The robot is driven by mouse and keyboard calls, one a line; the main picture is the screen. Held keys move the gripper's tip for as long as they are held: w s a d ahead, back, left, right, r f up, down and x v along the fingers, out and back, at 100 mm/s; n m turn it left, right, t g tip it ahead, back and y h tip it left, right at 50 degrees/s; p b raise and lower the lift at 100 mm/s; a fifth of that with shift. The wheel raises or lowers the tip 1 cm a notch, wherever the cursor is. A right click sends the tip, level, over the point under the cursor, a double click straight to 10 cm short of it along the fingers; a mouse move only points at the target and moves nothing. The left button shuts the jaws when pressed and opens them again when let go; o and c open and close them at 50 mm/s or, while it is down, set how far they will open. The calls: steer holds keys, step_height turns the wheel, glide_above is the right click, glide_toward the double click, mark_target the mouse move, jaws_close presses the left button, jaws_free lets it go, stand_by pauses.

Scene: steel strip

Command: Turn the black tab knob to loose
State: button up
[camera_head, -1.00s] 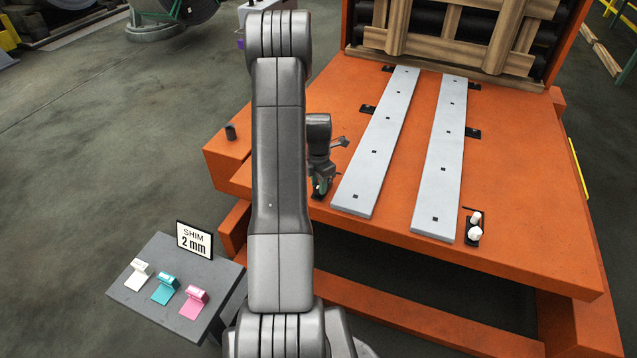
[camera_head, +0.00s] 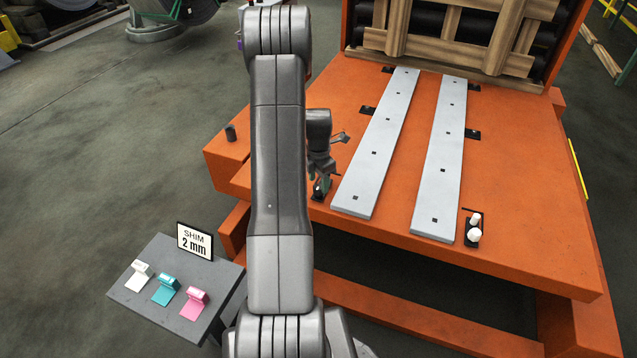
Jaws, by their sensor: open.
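My gripper (camera_head: 321,186) is open and points down at the left front of the orange table (camera_head: 525,215). It is just left of the near end of the left steel strip (camera_head: 375,150). A small dark fitting (camera_head: 318,197) shows right at the fingertips. It seems to be the black tab knob, but the fingers and my arm partly cover it. I cannot tell which way its tab points, or whether the fingers touch it or stand just over it.
A black peg (camera_head: 231,132) stands at the table's left. A grey stand (camera_head: 140,290) holds coloured shims and a "SHIM 2 mm" sign (camera_head: 195,241).

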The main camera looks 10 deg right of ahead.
mark_target(318, 187)
step_height(318, 187, up, 12)
steer(key=p, duration=0.2)
step_height(318, 187, down, 14)
steer(key=b, duration=0.2)
steer(key=shift+b, duration=0.4)
stand_by(0.5)
